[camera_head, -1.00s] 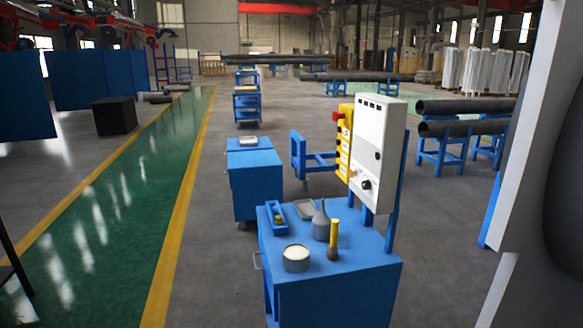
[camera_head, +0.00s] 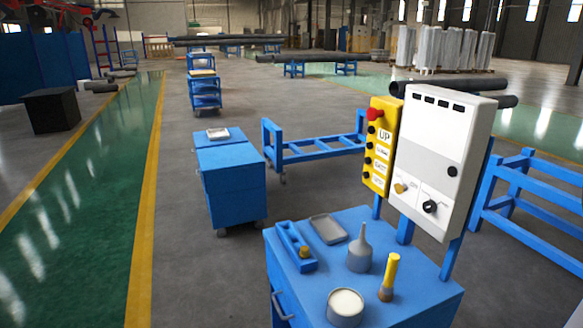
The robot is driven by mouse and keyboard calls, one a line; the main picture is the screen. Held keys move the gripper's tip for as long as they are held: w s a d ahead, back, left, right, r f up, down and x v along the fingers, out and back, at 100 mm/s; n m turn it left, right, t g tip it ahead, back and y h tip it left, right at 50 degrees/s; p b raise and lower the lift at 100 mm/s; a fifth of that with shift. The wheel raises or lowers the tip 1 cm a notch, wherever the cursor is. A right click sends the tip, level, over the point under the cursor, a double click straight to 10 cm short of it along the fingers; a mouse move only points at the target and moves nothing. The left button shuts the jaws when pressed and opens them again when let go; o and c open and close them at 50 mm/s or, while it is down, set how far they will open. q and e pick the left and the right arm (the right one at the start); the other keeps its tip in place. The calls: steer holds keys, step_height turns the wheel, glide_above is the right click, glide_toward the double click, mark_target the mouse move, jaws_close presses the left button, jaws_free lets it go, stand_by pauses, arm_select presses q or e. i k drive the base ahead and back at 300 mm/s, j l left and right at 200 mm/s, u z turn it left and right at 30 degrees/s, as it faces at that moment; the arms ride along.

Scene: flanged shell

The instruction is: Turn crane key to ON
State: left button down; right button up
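A white control box (camera_head: 441,160) stands on blue posts at the back of a blue cart (camera_head: 400,295). On its lower front are a black rotary knob (camera_head: 430,207) and a small brass-coloured piece (camera_head: 401,188) that may be the key. Its position and the small labels are too small to read. A yellow panel (camera_head: 380,147) with a red button (camera_head: 375,114), several black buttons and the word UP is beside the box on its left. Neither of my grippers shows in the view.
The cart top holds a blue holder (camera_head: 295,246), a grey tray (camera_head: 328,229), a grey funnel (camera_head: 360,250), a yellow-handled brush (camera_head: 390,275) and a round tin (camera_head: 345,307). Another blue cart (camera_head: 230,185) stands behind. Grey floor (camera_head: 195,285) is clear at left.

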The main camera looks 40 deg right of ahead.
mark_target(399, 188)
steer(key=i+j+z, duration=0.1)
steer(key=i+z, duration=0.25)
steer(key=i, duration=0.2)
steer(key=i+j+z, duration=0.25)
steer(key=i+z, duration=0.15)
steer(key=i, duration=0.15)
steer(key=i+j+z, duration=0.2)
steer(key=z, duration=0.25)
steer(key=i+j+z, duration=0.3)
steer(key=z, duration=0.15)
steer(key=i+j+z, duration=0.15)
steer(key=j+z, duration=0.3)
steer(key=i+j+z, duration=0.1)
steer(key=j+z, duration=0.35)
steer(key=l, duration=0.1)
